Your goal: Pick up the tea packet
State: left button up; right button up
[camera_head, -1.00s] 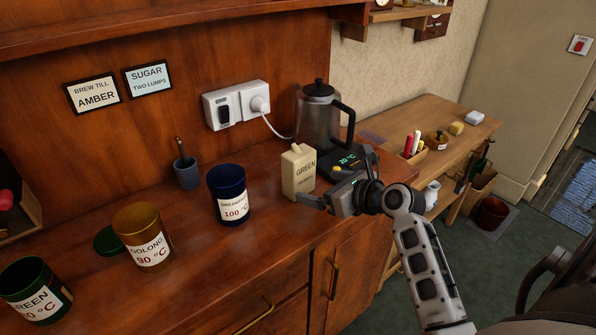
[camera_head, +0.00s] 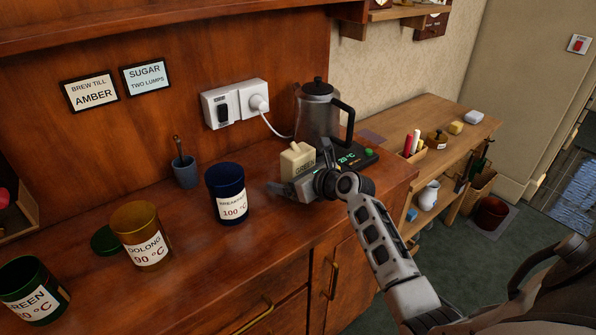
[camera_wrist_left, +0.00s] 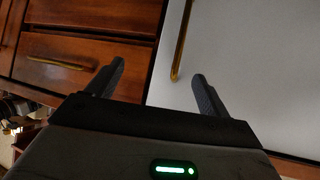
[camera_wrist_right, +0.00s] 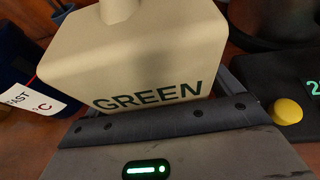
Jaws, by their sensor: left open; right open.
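The tea packet (camera_head: 297,157) is a cream block with a short neck on top. It stands upright on the wooden counter, in front of the kettle. Its label GREEN faces the camera in the right wrist view (camera_wrist_right: 140,60). My right gripper (camera_head: 300,170) is open and low at the packet, one finger to its left and one to its right. Its body hides the packet's lower front in the head view. I cannot tell whether the fingers touch it. My left gripper (camera_wrist_left: 158,76) is open and empty in the left wrist view, near the cabinet fronts. It is outside the head view.
A blue canister (camera_head: 228,195) stands left of the packet, with a blue cup (camera_head: 186,172) behind it. The kettle (camera_head: 317,115) stands behind the packet, and its dark base (camera_head: 358,160) is close on the right. Ochre (camera_head: 140,235) and green (camera_head: 32,290) canisters are farther left.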

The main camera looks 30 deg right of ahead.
jog(key=c, duration=1.1)
